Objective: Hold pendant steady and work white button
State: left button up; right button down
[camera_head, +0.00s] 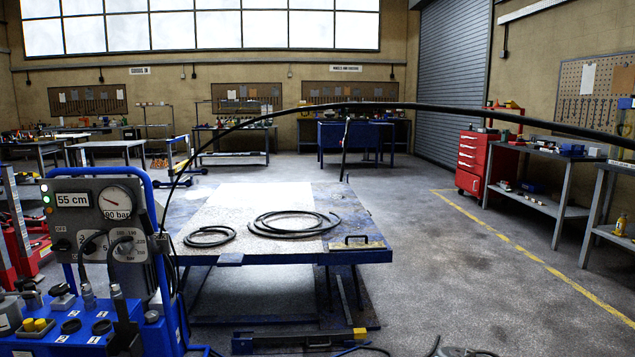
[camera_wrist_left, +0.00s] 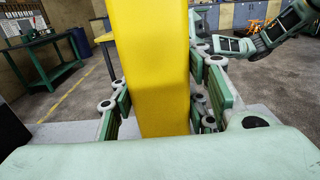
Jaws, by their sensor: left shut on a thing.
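The yellow pendant (camera_wrist_left: 160,50) stands tall in the middle of the left wrist view, and its plain yellow back or side faces the camera. My left gripper (camera_wrist_left: 164,100) is shut on it, with green finger pads on both sides. The white button does not show in either view. Part of my right arm with what looks like its gripper (camera_wrist_left: 232,46) shows at the upper right of the left wrist view, just beyond my left finger. Its fingertips are partly hidden, and I cannot tell whether it is open. Neither gripper shows in the head view.
A lift table (camera_head: 225,213) with coiled black hoses (camera_head: 290,224) stands ahead. A control panel (camera_head: 100,205) reading 55 cm and 90 bar is on a blue trolley at left. A black cable (camera_head: 400,106) arches across to the right.

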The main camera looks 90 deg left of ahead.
pick_arm(q)
jog(key=shift+f, duration=0.4)
jog(key=o, duration=1.2)
jog(key=shift+o, duration=1.8)
jog(key=shift+w+r, duration=0.1)
jog(key=shift+r, duration=0.15)
jog(key=shift+a, duration=0.1)
